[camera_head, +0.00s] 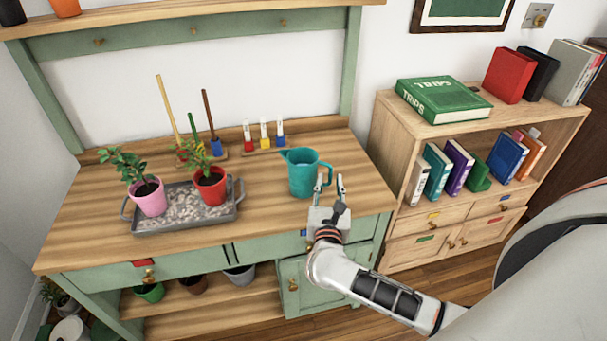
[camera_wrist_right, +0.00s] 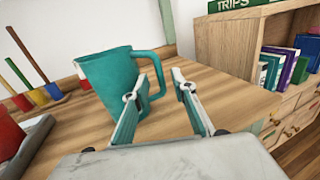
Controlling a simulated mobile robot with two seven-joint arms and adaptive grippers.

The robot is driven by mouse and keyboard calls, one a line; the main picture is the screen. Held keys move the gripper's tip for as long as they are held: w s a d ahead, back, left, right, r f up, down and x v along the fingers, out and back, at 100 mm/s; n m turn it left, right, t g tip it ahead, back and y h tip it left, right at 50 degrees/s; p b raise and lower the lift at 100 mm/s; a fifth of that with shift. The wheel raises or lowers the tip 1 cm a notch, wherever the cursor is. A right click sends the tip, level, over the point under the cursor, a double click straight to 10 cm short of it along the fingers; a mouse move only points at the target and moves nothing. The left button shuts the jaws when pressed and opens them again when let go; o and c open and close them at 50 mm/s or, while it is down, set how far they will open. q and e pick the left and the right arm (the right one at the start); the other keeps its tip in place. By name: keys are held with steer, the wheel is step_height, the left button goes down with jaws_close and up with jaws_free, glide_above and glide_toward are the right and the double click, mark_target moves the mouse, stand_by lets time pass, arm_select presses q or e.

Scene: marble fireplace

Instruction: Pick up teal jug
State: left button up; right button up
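The teal jug (camera_head: 303,173) stands upright on the wooden worktop, with its spout toward the left and its handle toward the right. In the right wrist view the jug (camera_wrist_right: 108,78) is ahead and to the left, with its handle (camera_wrist_right: 156,84) facing my gripper. My right gripper (camera_head: 330,184) is open, close to the jug's handle side. In the wrist view its fingers (camera_wrist_right: 160,92) are spread; the left finger overlaps the lower jug, and the handle's edge appears near the gap. I cannot tell whether they touch. My left gripper is not in view.
A grey tray (camera_head: 187,226) with pebbles holds a pink pot (camera_head: 149,197) and a red pot (camera_head: 210,187) left of the jug. Small labelled tubes (camera_head: 264,134) stand behind it. A bookshelf (camera_head: 393,135) rises on the right. The worktop (camera_head: 270,215) in front of the jug is clear.

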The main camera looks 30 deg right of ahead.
mark_target(330, 177)
steer(key=shift+x, duration=1.6)
steer(key=shift+c, duration=0.2)
steer(key=shift+r, duration=0.1)
jaws_close()
